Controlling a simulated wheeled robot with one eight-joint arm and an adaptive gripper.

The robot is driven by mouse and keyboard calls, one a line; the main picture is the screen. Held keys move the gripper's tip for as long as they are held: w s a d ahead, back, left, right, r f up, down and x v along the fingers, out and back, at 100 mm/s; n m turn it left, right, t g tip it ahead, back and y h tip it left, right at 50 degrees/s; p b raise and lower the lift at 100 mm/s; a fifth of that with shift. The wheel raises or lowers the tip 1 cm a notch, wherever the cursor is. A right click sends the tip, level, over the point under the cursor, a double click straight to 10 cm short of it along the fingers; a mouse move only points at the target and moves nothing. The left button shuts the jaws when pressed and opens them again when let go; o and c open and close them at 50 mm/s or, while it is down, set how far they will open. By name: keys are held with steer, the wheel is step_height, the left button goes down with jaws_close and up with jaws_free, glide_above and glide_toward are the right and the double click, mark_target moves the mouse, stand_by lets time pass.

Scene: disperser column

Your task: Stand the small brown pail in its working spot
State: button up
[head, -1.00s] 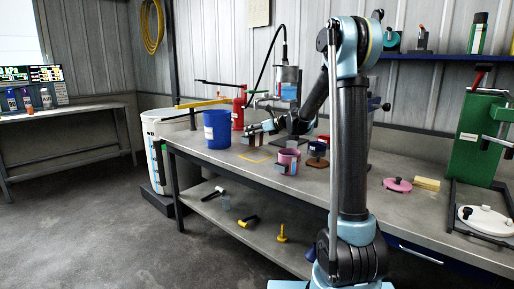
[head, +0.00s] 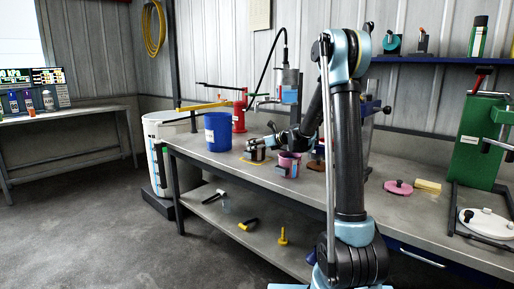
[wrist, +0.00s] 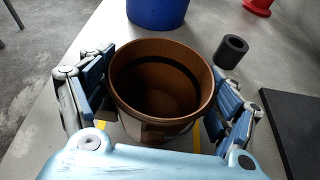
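The small brown pail (wrist: 165,85) is upright between the two fingers of my gripper (wrist: 168,100) in the wrist view, its open mouth showing an empty inside. The finger pads lie against its left and right sides, so my gripper looks shut on it. In the head view the pail (head: 254,155) is at or just above the yellow outlined square (head: 246,161) on the bench, and my gripper (head: 256,146) is around it. Yellow lines show beside its base in the wrist view. Whether its base touches the bench is hard to tell.
A blue bucket (head: 217,131) stands just left of the pail, and a pink pot (head: 288,165) to the right. A red stand (head: 239,115) is behind. A dark hollow cylinder (wrist: 231,51) and a black plate (wrist: 296,125) lie right in the wrist view.

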stand_by(0.4)
steer(key=v, duration=1.2)
